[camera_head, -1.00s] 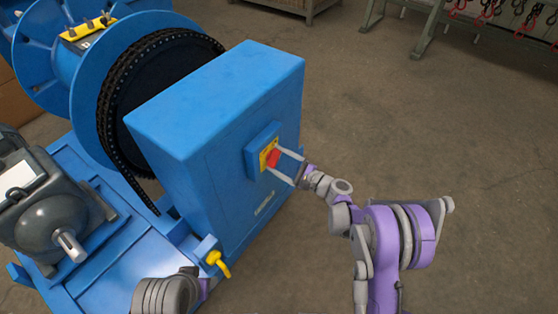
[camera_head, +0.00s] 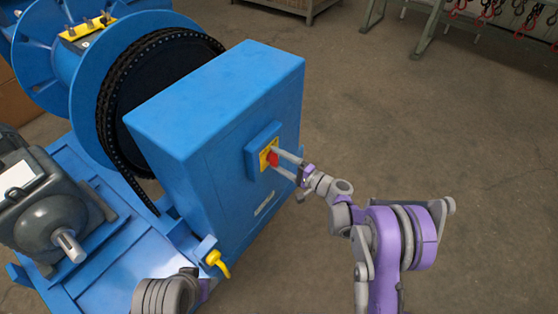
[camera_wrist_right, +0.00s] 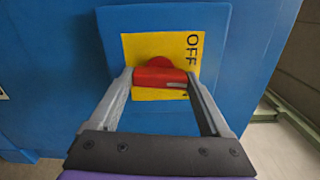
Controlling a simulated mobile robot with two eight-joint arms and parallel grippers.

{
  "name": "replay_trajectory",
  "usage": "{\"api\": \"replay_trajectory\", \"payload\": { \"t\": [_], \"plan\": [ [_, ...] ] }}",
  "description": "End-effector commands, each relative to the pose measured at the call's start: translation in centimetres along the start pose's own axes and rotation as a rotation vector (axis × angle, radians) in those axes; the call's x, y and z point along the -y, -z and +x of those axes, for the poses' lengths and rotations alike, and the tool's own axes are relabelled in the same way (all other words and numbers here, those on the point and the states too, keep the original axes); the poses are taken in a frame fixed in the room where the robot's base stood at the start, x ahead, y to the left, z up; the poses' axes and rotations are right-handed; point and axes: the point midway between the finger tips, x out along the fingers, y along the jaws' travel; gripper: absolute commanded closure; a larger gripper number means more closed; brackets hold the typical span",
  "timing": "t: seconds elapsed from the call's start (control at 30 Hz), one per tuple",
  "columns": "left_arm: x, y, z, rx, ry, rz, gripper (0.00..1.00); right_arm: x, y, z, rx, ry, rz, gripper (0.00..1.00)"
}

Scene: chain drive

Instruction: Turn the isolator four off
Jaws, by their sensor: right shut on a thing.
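The isolator is a red handle (camera_head: 273,159) on a yellow plate (camera_head: 264,160), set on a raised blue box (camera_head: 255,147) on the side of the large blue housing. My right gripper (camera_head: 278,161) is shut on the red handle, one finger at each end. In the right wrist view the handle (camera_wrist_right: 160,77) lies crosswise between the fingers, with a pale mark near its right end. The word OFF reads sideways on the plate (camera_wrist_right: 148,47), up and right of the handle. Other plate lettering is mostly hidden.
A yellow lever (camera_head: 218,262) stands out low at the housing's front left corner. A blue drum (camera_head: 92,80) with black chain and a grey motor (camera_head: 50,215) are to the left. The floor (camera_head: 450,140) right of the housing is open.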

Motion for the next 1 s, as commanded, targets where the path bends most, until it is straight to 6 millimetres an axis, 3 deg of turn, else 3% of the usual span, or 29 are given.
{"api": "replay_trajectory", "payload": {
  "t": [0.6,1.0],
  "plan": [
    [0.00,0.02,-0.11,0.000,0.000,0.000,0.50,0.00,0.02,-0.04,0.000,-0.001,-0.579,0.74],
    [0.00,0.06,-0.27,-0.001,0.000,0.000,0.50,0.00,0.03,-0.05,-0.001,-0.001,-0.841,0.74]
  ]
}}
